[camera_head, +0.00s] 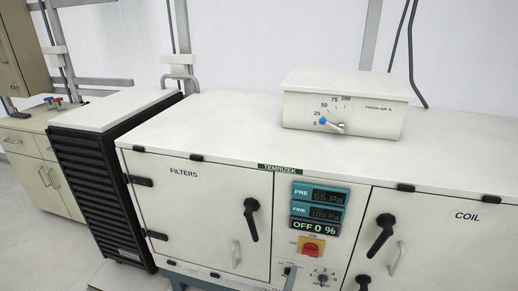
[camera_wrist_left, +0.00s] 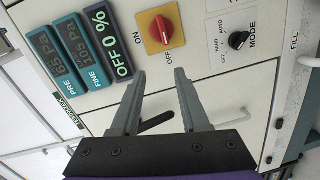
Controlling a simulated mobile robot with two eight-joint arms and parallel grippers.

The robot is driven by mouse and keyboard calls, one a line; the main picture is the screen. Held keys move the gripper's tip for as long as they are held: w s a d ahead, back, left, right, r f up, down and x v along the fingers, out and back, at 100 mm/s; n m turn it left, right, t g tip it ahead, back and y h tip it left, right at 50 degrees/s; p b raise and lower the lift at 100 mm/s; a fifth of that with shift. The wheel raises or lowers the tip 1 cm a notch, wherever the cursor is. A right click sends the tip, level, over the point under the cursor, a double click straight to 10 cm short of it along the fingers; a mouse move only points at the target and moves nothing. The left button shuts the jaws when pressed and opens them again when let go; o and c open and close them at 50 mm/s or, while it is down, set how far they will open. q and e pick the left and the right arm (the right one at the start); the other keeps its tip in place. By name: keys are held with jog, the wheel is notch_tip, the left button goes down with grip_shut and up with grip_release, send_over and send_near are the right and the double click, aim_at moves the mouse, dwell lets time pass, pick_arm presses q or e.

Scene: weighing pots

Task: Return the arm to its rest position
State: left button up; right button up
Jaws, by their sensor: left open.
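My left gripper (camera_wrist_left: 160,73) is open and empty in the left wrist view. Its two grey fingers point at the cabinet's control panel, below the red switch on a yellow plate (camera_wrist_left: 161,30). A black door handle (camera_wrist_left: 157,121) shows between the fingers. In the head view only a small grey part of the left gripper (camera_head: 290,274) shows at the bottom edge, in front of the panel below the red switch (camera_head: 311,247). Whether the fingers touch the panel cannot be told. My right gripper is in neither view.
The white cabinet (camera_head: 225,115) fills the front, with black handles (camera_head: 251,219) sticking out. A fresh-air dial box (camera_head: 345,105) stands on top. The panel display (camera_head: 315,228) reads OFF 0 %. A black louvred unit (camera_head: 97,190) stands at left. Bare floor (camera_head: 35,215) shows farther left.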

pick_arm(q)
jog(key=s+a+r+m+g+y, duration=0.1)
jog(key=s+a+m+g, duration=0.25)
jog(key=a, duration=0.25)
jog(key=s+a+r+m+g, duration=0.2)
jog(key=s+a+m, duration=0.25)
jog(key=a, duration=0.25)
jog(key=s+a+f+m+g+y, duration=0.2)
jog(key=s+a+g+y, duration=0.1)
jog(key=s+a, duration=0.55)
jog(key=s+a+f+m+g+y, duration=0.25)
jog(key=s+a, duration=0.35)
jog(key=s, duration=0.6)
notch_tip(320, 180, up, 26)
jog(key=w+p, duration=0.2)
jog(key=p, duration=2)
jog(key=shift+n+t+p, duration=0.3)
jog(key=shift+n, duration=0.05)
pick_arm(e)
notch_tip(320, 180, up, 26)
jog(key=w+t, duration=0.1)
